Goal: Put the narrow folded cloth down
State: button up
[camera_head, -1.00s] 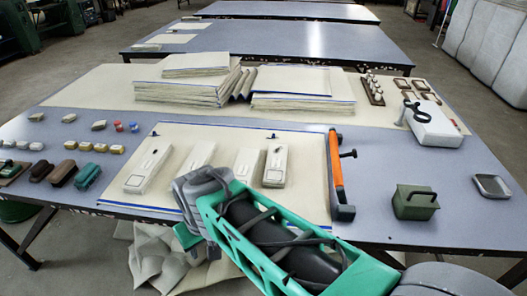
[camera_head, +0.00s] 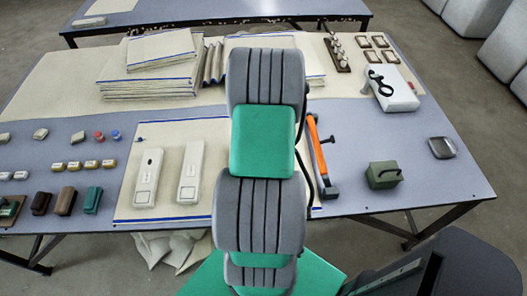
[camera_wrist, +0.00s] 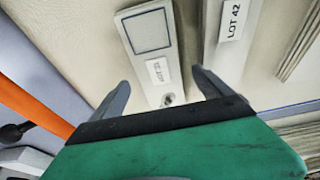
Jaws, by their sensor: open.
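My gripper (camera_wrist: 160,82) is open in the wrist view, with nothing between its fingers but a white weight bar and the cream cloth below. The cream cloth (camera_head: 215,137) lies flat with a blue edge line; my arm covers its right part in the head view. A layered cream strip (camera_wrist: 301,42), which looks like folded cloth, lies at the right edge of the wrist view, only partly in frame. I cannot tell if it is the narrow folded cloth. My gripper is hidden in the head view.
White bars (camera_head: 147,178) and (camera_head: 190,172) lie on the cloth; two labelled bars (camera_wrist: 150,45) and (camera_wrist: 232,30) show in the wrist view. An orange-handled tool (camera_head: 318,150) lies to the right, near a green box (camera_head: 383,175). Cloth stacks (camera_head: 155,75) stand behind.

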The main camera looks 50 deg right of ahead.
jog(key=shift+x, duration=0.95)
jog(key=shift+r, duration=0.1)
jog(key=c, duration=1.7)
